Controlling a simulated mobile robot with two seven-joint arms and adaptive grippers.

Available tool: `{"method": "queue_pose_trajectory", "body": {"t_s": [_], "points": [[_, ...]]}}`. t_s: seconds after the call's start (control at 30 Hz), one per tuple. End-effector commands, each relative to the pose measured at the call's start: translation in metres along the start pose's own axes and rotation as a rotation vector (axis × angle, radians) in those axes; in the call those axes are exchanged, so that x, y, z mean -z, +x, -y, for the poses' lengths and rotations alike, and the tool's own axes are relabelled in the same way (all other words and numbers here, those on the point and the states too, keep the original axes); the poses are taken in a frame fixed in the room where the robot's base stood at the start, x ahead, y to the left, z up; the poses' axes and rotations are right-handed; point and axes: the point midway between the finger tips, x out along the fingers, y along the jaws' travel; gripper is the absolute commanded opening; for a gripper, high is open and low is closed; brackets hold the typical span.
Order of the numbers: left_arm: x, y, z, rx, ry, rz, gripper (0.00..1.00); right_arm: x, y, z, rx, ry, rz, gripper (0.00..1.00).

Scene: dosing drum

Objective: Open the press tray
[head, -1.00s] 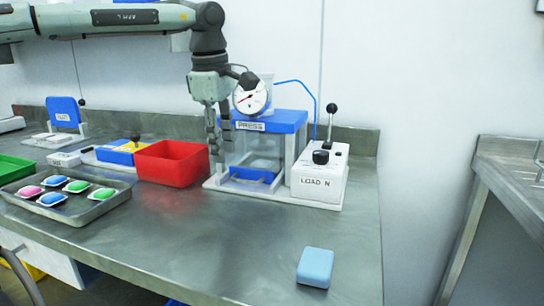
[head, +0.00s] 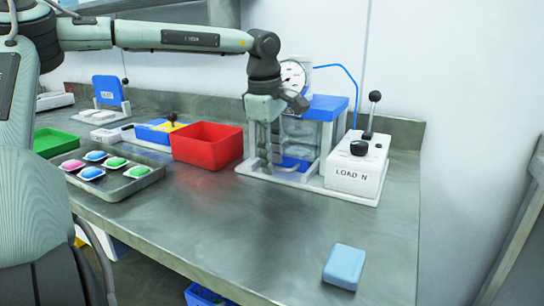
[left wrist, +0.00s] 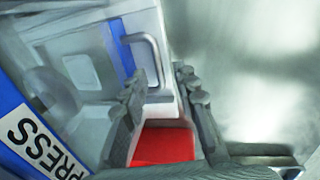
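The press (head: 325,108) has a blue top, clear walls and a round gauge (head: 292,75), and stands at the back of the bench. Its blue tray (head: 296,163) sits low inside the frame, partly hidden by my left gripper. In the left wrist view the blue tray (left wrist: 117,38) carries a grey bar handle (left wrist: 152,58). My left gripper (head: 265,160) points down in front of the press's left side. In the left wrist view its two fingers (left wrist: 162,95) are apart with nothing held between them, and the handle lies just beyond the fingertips. My right gripper is not in view.
A red bin (head: 208,145) stands left of the press, and a white LOAD N box (head: 357,170) with a lever stands right of it. A metal tray (head: 134,184) of coloured pieces is at left. A light blue block (head: 344,266) lies near the front edge.

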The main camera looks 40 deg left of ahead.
Motion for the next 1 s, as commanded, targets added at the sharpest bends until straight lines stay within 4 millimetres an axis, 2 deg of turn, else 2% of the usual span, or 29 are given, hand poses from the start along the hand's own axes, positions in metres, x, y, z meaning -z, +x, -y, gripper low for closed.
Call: {"method": "queue_pose_trajectory", "body": {"t_s": [0.13,0.3,0.37,0.87,1.0], "points": [[0.0001,-0.0001,0.0,0.0,0.0,0.0,0.27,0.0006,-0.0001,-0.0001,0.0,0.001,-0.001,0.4],[0.0001,-0.0003,-0.0001,0.0,0.0,0.0,0.06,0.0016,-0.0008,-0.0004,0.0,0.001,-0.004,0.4],[0.0001,-0.0003,-0.0001,0.0,-0.001,0.0,0.0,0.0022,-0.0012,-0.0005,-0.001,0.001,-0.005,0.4],[0.0003,0.0004,0.0002,0.001,-0.001,0.0,0.0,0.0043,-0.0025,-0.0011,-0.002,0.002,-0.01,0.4],[0.0004,0.001,0.0005,0.002,-0.001,0.0,0.17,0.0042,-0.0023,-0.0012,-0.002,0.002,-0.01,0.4]]}}
